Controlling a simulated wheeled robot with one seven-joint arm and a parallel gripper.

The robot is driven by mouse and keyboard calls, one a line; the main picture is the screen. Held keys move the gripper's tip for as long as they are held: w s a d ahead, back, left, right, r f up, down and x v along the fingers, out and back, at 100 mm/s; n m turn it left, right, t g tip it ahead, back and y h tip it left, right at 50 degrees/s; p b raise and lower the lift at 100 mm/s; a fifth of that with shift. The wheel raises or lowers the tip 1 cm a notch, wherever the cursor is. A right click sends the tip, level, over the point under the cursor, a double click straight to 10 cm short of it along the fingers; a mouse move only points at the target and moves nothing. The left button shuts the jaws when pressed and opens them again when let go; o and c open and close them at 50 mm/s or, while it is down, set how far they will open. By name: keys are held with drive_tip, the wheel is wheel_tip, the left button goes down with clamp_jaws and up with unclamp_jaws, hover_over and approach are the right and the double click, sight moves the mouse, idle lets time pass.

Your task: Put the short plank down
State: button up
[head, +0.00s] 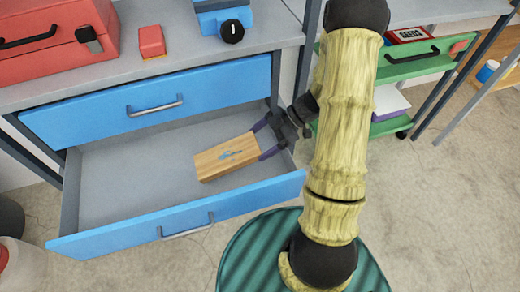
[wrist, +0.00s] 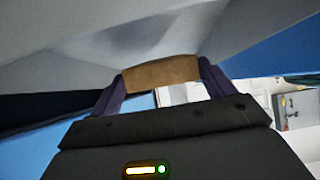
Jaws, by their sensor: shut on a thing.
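The short plank (head: 228,156) is a light brown wooden block with a blue mark on its top face. It is in or just above the open lower drawer (head: 125,181), toward the drawer's right side. My gripper (head: 264,138) is shut on the plank's right end, with its dark purple fingers on either side. In the wrist view the plank's brown end (wrist: 160,72) sits between the fingers. I cannot tell whether the plank touches the drawer floor. The rest of the plank is hidden in the wrist view.
The closed upper blue drawer (head: 150,103) is right behind the open one. A red toolbox (head: 50,35), a small red block (head: 151,41) and a blue device (head: 222,18) stand on the worktop above. A green cart (head: 415,62) stands at right. The drawer's left part is empty.

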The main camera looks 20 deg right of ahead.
drive_tip(key=shift+r, duration=0.1)
drive_tip(key=shift+f+b, duration=0.75)
drive_tip(key=shift+f, duration=1.25)
drive_tip(key=shift+r, duration=0.1)
drive_tip(key=o, duration=1.1)
drive_tip(key=p+v, duration=0.4)
drive_tip(key=v, duration=0.8)
